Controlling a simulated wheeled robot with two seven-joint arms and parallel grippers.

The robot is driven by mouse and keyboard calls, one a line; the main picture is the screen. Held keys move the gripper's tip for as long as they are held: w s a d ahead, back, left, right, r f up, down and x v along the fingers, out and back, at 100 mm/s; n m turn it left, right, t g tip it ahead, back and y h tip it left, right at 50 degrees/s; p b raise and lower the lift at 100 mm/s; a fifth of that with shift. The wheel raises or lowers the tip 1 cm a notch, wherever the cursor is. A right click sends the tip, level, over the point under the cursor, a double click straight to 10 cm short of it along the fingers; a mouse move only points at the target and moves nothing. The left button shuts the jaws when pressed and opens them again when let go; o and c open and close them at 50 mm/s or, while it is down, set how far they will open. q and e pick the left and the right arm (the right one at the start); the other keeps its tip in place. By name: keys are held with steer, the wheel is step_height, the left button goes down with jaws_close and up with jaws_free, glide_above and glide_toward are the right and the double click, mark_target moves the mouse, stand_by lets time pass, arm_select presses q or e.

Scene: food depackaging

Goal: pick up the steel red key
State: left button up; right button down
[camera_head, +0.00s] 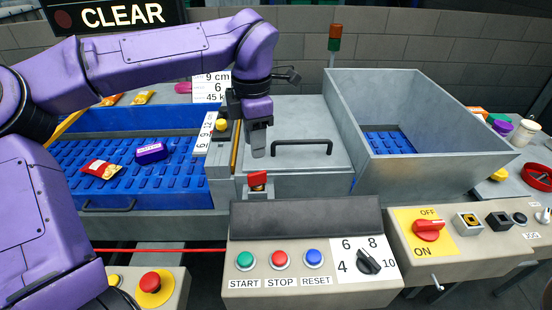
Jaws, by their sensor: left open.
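A small red piece (258,179), which looks like the red key, sits at the front edge of the grey steel machine housing, left of the lid's black handle. Its steel part cannot be made out. My left gripper (258,152) points down just above and behind it in the picture, apart from it. The gripper is open and holds nothing that I can see; its fingers overlap from this side. My right gripper is not in view.
A steel lid with a black handle (302,146) lies right of the gripper, beside a large steel hopper (440,155). A blue conveyor (75,160) with packets is at left. A control panel (310,281) with buttons and a dial stands in front.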

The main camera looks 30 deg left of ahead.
mark_target(256, 173)
arm_select(q)
steer(key=f, duration=0.2)
steer(key=s+f, duration=0.1)
steer(key=f, duration=0.1)
steer(key=shift+s+d+f, duration=0.1)
steer(key=shift+s+f, duration=0.05)
steer(key=shift+f, duration=0.1)
steer(key=f, duration=0.2)
steer(key=w+f, duration=0.1)
steer(key=f, duration=0.1)
steer(key=shift+w+f+p, duration=0.1)
steer(key=shift+f+p, duration=0.2)
steer(key=shift+f, duration=0.3)
steer(key=shift+s, duration=0.25)
jaws_close()
